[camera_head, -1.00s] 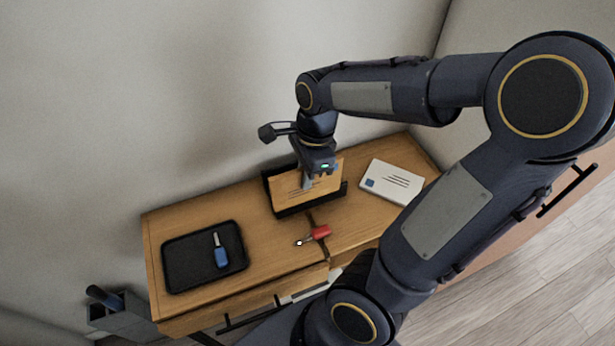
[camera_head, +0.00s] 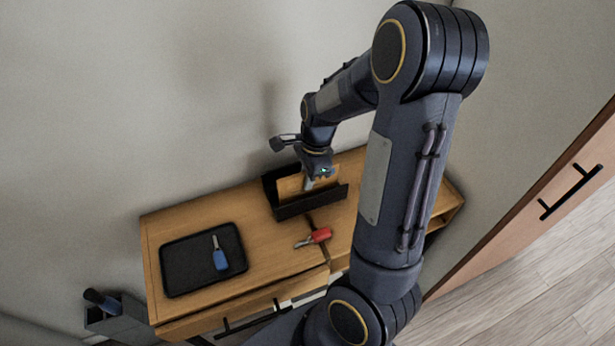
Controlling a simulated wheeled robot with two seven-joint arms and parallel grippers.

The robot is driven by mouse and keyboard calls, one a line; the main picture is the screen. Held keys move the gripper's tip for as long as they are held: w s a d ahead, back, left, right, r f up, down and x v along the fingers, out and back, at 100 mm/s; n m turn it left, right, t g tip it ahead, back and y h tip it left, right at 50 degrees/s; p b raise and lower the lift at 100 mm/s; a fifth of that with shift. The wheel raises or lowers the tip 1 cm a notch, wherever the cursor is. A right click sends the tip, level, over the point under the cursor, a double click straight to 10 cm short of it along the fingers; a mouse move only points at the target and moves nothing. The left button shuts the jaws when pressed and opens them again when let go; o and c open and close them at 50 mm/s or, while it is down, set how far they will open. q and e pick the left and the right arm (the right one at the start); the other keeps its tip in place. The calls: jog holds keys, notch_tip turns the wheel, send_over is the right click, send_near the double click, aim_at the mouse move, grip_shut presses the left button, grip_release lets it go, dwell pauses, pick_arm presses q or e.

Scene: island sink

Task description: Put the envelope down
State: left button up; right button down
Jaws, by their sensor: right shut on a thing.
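A tan envelope (camera_head: 291,187) stands upright in a black holder (camera_head: 296,208) at the back of the wooden console table (camera_head: 200,213). My right gripper (camera_head: 312,183) comes down from above and is shut on the envelope's top edge. The envelope's lower part is hidden behind the holder's front wall, so I cannot tell whether it touches the bottom. My left gripper is not in view.
A black tray (camera_head: 185,268) with a blue-handled key (camera_head: 220,259) lies at the left of the table. A red key (camera_head: 319,236) lies in front of the holder. A grey bin (camera_head: 117,322) stands at lower left. My right arm covers the table's right part.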

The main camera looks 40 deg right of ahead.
jog(key=shift+f, duration=0.15)
jog(key=c, duration=1.5)
grip_release()
jog(key=r, duration=0.4)
jog(key=d+r, duration=0.1)
jog(key=r, duration=0.3)
jog(key=r+p, duration=0.1)
jog(key=r, duration=0.3)
jog(key=shift+s+d, duration=0.25)
jog(key=shift+d, duration=0.1)
jog(key=s+a+r+n+t+y, duration=0.1)
jog(key=s+a+n+t, duration=0.1)
jog(key=s+a+n, duration=0.4)
jog(key=s+a+r+n+t+y, duration=0.1)
jog(key=s+a+n, duration=0.6)
jog(key=n, duration=0.7)
jog(key=shift+s+a+r+t, duration=0.25)
jog(key=shift+a+r+t, duration=0.5)
jog(key=shift+a+t, duration=0.3)
